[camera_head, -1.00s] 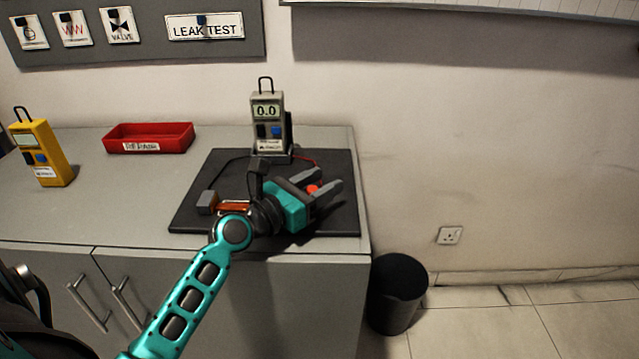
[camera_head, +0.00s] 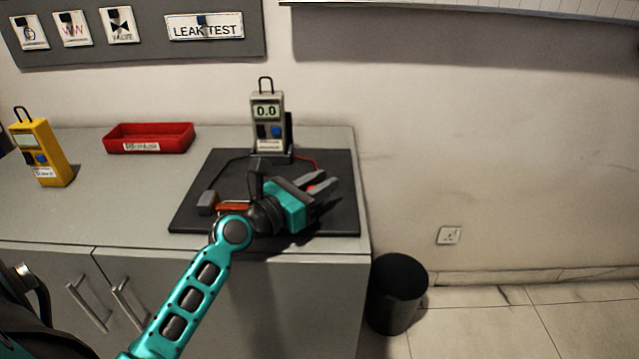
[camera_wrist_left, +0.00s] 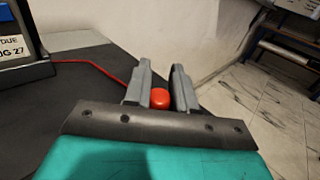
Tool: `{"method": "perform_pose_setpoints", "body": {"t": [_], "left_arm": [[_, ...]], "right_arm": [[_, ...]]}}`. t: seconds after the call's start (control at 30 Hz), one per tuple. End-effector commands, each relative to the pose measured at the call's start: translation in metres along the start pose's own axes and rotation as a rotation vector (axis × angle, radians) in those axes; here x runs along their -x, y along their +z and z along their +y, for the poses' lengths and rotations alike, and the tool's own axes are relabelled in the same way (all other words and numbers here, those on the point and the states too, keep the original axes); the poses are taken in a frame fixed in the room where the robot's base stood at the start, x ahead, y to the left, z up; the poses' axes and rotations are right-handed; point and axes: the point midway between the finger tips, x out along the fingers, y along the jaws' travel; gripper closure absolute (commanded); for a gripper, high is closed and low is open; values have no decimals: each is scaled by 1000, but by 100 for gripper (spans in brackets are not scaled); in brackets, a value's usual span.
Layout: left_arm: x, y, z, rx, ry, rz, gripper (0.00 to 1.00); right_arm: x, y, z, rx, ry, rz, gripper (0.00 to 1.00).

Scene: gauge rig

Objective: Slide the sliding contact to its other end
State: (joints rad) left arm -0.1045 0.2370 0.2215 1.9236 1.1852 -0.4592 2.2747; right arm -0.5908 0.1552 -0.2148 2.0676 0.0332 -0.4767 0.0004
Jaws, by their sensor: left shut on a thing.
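The sliding contact shows only as a red knob (camera_head: 316,187) between the fingers of my left gripper (camera_head: 326,179). In the left wrist view the red knob (camera_wrist_left: 160,98) sits between the two grey fingers (camera_wrist_left: 162,72), low near the palm. My left gripper is shut on it. An orange-brown body (camera_head: 233,207) with a grey end block (camera_head: 207,202) lies on the black mat (camera_head: 185,222), to the left of my gripper. My arm and gripper hide the rest of it, including the track. My right gripper is not in view.
A grey meter (camera_head: 267,112) reading 0.0 stands in a holder at the mat's back, with a red lead (camera_head: 305,161). A red tray (camera_head: 150,138) and a yellow meter (camera_head: 42,150) stand further left. A dark bin (camera_head: 398,295) stands beside the cabinet.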

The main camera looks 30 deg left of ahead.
Motion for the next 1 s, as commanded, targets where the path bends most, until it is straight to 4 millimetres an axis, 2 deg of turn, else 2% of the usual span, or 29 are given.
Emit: {"method": "perform_pose_setpoints", "body": {"t": [0.3, 0.6, 0.63, 0.83, 1.0], "left_arm": [[-27, 4, -27, 3, 0, -1, 100], [-31, 2, -32, 3, -7, -5, 100], [-31, 2, -32, 3, -8, -5, 72], [-30, 2, -32, 3, -8, -4, 53], [-30, 2, -31, 1, -4, -4, 53]], "right_arm": [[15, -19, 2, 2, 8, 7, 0], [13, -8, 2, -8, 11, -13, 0], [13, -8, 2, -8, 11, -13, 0], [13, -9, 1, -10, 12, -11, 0], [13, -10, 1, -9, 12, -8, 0]]}}
